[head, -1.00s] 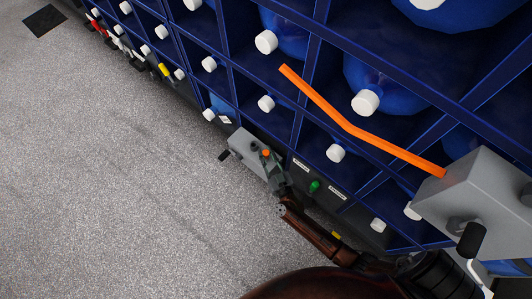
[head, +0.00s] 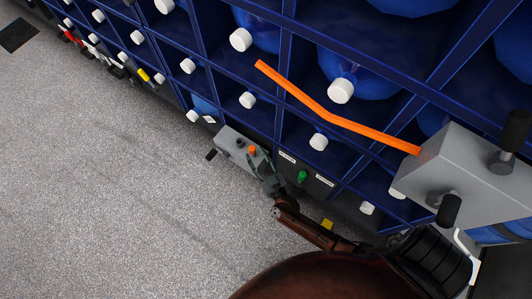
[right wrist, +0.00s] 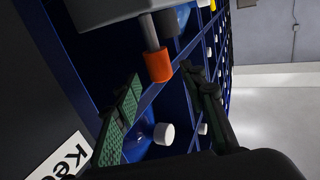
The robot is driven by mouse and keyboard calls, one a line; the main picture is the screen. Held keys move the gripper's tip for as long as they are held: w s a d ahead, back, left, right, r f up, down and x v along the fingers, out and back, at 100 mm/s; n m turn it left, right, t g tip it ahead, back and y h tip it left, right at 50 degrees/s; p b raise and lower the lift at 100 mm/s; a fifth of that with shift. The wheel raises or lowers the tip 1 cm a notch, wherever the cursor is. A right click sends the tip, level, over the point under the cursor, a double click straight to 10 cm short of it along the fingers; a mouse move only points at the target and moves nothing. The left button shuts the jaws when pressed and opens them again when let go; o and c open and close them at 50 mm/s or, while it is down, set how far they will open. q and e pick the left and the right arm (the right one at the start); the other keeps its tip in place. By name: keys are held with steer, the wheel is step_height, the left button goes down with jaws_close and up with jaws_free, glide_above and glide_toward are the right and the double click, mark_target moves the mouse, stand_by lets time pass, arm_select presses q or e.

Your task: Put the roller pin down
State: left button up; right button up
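A pin with an orange end (head: 252,150) stands out of a small grey block (head: 231,141) low at the blue rack's front. The right wrist view shows the orange end (right wrist: 158,66) on a metal rod under the grey body. I take this as the roller pin. My right gripper (head: 263,167) is beside the orange end in the head view. In the right wrist view its two green-padded fingers (right wrist: 162,100) are spread apart, with the orange end just beyond and between the tips, not visibly touched. My left gripper is in neither view.
A blue rack (head: 285,70) holds blue bottles with white caps. A large grey block (head: 470,170) with black knobs and an orange tube (head: 335,119) is at right. The grey floor (head: 90,190) is clear at left.

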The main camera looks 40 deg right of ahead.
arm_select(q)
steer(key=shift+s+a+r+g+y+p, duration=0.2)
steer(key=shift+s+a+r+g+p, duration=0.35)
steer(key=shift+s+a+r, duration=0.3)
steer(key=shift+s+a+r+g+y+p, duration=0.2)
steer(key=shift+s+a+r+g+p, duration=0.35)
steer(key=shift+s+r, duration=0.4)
arm_select(e)
steer(key=s, duration=0.8)
steer(key=shift+a, duration=0.45)
steer(key=s+a+f+n+g+y, duration=0.1)
steer(key=s+a+n+g+y, duration=0.2)
steer(key=s, duration=0.4)
steer(key=s+a+f+g+y, duration=0.1)
steer(key=s+a+g+y, duration=0.35)
steer(key=s, duration=0.25)
steer(key=s+d+r+g+h, duration=0.1)
steer(key=s+d+g, duration=0.2)
steer(key=s, duration=0.8)
steer(key=s+d+r+m+g+h, duration=0.1)
steer(key=s+d+g, duration=0.3)
steer(key=s, duration=0.7)
steer(key=shift+s+d+r+g+h, duration=0.15)
steer(key=shift+s+r+g+h, duration=0.3)
steer(key=shift+h, duration=0.3)
